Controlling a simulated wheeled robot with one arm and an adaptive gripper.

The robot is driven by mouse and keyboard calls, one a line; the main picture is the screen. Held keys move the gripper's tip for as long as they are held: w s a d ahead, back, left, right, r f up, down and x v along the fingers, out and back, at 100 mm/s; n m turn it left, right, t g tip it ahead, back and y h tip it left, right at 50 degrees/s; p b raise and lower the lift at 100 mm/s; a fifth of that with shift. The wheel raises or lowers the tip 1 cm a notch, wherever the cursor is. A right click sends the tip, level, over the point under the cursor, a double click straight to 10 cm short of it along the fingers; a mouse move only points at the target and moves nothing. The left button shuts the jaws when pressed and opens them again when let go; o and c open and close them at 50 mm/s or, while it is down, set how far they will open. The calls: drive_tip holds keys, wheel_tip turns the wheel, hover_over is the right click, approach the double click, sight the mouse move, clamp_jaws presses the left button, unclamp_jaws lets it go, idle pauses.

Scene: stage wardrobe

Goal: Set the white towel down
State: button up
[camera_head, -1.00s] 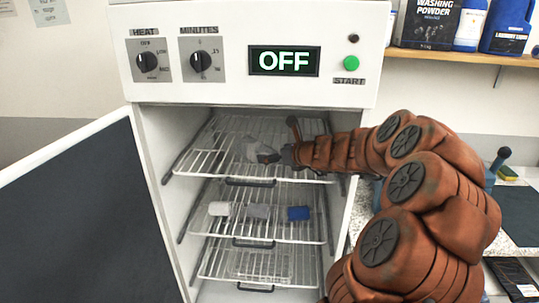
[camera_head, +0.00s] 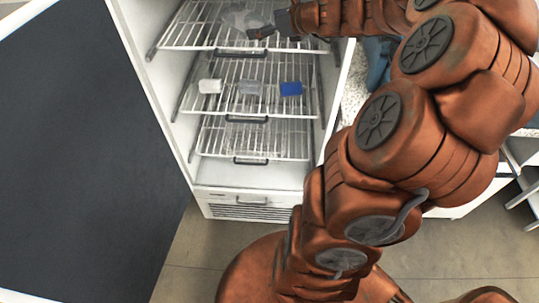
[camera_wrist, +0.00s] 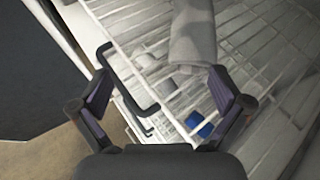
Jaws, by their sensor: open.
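A pale, greyish-white rolled towel (camera_head: 244,18) lies on the top wire rack (camera_head: 188,37) inside the open cabinet. In the wrist view the towel (camera_wrist: 192,38) lies ahead of my gripper (camera_wrist: 170,92), its near end just beyond the spread fingertips. My gripper (camera_head: 263,32) is open at the right of this towel, and nothing is between its fingers. On the rack below lie a small white roll (camera_head: 210,86), a grey roll (camera_head: 250,88) and a blue roll (camera_head: 291,88) in a row.
The cabinet door (camera_head: 85,150) stands open at the left. The lowest rack (camera_head: 215,143) carries a pale wire basket or grid that is hard to make out. The racks have dark front handles (camera_head: 240,52). The cabinet's right wall is close to my arm.

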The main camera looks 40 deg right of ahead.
drive_tip(key=s+a+f+n+g+y, duration=0.1)
drive_tip(key=s+a+n+g+y, duration=0.1)
drive_tip(key=a+n, duration=0.6)
drive_tip(key=s+a+f+n+g+y, duration=0.1)
drive_tip(key=s+a+n+g+y, duration=0.15)
drive_tip(key=a, duration=0.95)
drive_tip(key=s+a+f+n+g, duration=0.5)
drive_tip(key=s+a+n+g, duration=0.1)
drive_tip(key=s+a+n, duration=0.55)
drive_tip(key=s+d+f+n+g+h, duration=0.2)
drive_tip(key=s+n, duration=0.3)
drive_tip(key=s, duration=0.4)
drive_tip(key=s+d+f+n+g+h, duration=0.2)
drive_tip(key=s+d+n+h, duration=0.2)
drive_tip(key=s, duration=0.5)
drive_tip(key=shift+s+f+n+h, duration=0.3)
drive_tip(key=shift+s+n+h, duration=0.1)
drive_tip(key=shift+n, duration=0.4)
drive_tip(key=shift+c, duration=0.4)
